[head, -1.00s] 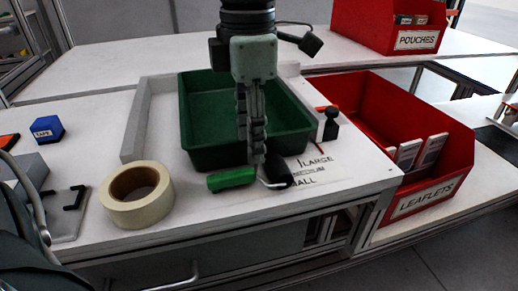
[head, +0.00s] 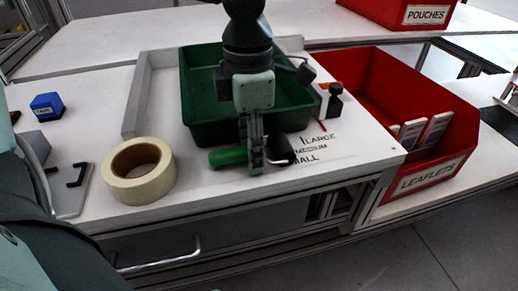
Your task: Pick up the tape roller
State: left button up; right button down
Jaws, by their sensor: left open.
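The tape roller has a green handle (head: 228,157) and a black head (head: 281,150). It lies across the white tabletop, just in front of the green tray (head: 190,95). My left gripper (head: 257,168) points down from above, its fingers in front of the roller's middle, between handle and head. It is open. The fingers hide the roller's middle, and I cannot tell whether they touch it or straddle it. My right gripper is not in view.
A cream tape roll (head: 120,192) lies to the left. A blue block labelled TAPE (head: 47,106) stands farther left. The white front tabletop (head: 215,190) is clear.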

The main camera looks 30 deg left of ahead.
pick_arm(q)
grip_shut()
